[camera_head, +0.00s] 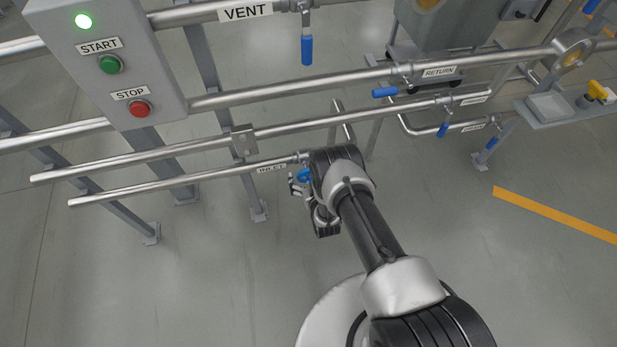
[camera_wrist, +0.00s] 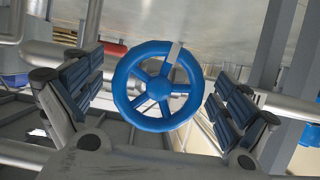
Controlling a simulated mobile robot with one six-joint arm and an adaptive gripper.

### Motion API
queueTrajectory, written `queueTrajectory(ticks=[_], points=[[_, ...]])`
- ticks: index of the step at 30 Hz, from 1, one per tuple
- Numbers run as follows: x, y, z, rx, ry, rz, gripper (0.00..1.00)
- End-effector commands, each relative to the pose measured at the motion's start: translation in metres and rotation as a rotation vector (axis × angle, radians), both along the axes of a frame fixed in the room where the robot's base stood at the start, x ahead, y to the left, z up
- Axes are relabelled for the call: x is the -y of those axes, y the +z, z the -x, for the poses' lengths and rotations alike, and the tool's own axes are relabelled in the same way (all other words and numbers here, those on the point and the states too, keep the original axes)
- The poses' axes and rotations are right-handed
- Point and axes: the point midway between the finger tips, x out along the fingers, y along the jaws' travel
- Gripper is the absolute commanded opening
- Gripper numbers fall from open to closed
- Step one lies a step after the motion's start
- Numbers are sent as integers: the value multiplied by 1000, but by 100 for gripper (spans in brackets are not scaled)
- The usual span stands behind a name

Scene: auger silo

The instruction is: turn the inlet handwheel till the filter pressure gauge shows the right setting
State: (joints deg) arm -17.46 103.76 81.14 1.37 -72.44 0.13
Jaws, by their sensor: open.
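The inlet handwheel (camera_wrist: 158,88) is blue with several spokes and a pale mark on its rim at the upper right. It sits between the two fingers of my gripper (camera_wrist: 158,108) in the wrist view. The gripper is open, and gaps show between the rim and both finger pads. In the head view a small blue part of the handwheel (camera_head: 304,175) shows beside my wrist, near the INLET label (camera_head: 271,168); my arm hides most of it. I cannot make out a filter pressure gauge dial in either view.
A grey control box (camera_head: 110,60) has a green START button (camera_head: 110,64), a red STOP button (camera_head: 139,108) and a lit green lamp. Pipes with blue-handled valves run across, labelled VENT (camera_head: 245,12) and RETURN (camera_head: 439,71). A grey shelf (camera_head: 560,120) stands right. Floor in front is clear.

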Motion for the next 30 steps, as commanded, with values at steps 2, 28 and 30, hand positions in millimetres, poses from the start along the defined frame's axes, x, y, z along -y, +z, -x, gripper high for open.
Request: queueTrajectory(ticks=[2,28,30], points=[[0,0,-1,0,0,0,96],[0,0,0,-1,0,0,51],[0,0,0,-1,0,-1,51]])
